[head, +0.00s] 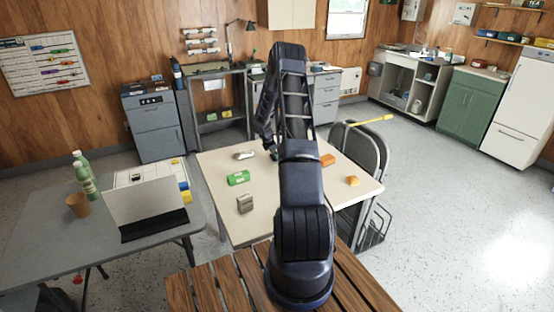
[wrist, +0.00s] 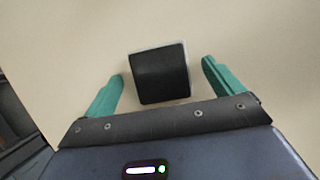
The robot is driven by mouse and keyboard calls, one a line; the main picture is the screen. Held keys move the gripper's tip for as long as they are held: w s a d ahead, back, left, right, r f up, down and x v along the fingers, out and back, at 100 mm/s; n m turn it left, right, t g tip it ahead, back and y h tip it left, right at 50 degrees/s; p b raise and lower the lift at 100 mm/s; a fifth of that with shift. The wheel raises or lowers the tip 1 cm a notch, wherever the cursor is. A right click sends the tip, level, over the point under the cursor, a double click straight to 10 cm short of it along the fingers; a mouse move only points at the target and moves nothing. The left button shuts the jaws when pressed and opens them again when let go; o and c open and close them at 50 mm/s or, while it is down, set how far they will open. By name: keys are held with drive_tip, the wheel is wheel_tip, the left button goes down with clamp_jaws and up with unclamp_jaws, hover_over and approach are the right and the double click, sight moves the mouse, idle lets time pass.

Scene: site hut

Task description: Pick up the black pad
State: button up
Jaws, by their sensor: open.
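The black pad (wrist: 160,78) lies on the cream table top (wrist: 60,40) in the wrist view, with a thin pale edge showing along its top and right sides. My gripper (wrist: 164,70) is open, with one teal finger on each side of the pad. There is a gap between each finger and the pad, and nothing is held. In the head view my arm reaches over the cream table (head: 285,212), and I cannot make out the pad there; the arm probably covers it.
The table also holds a green item (head: 238,178), a grey box (head: 244,204), a whitish object (head: 244,155) and two orange pieces (head: 327,160). Dark folding chairs (head: 368,160) stand against its right side. A grey desk (head: 60,250) with a laptop (head: 147,205) is at left.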

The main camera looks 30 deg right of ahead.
drive_tip(key=shift+c, duration=0.2)
drive_tip(key=c, duration=1.1)
drive_tip(key=shift+r, duration=0.1)
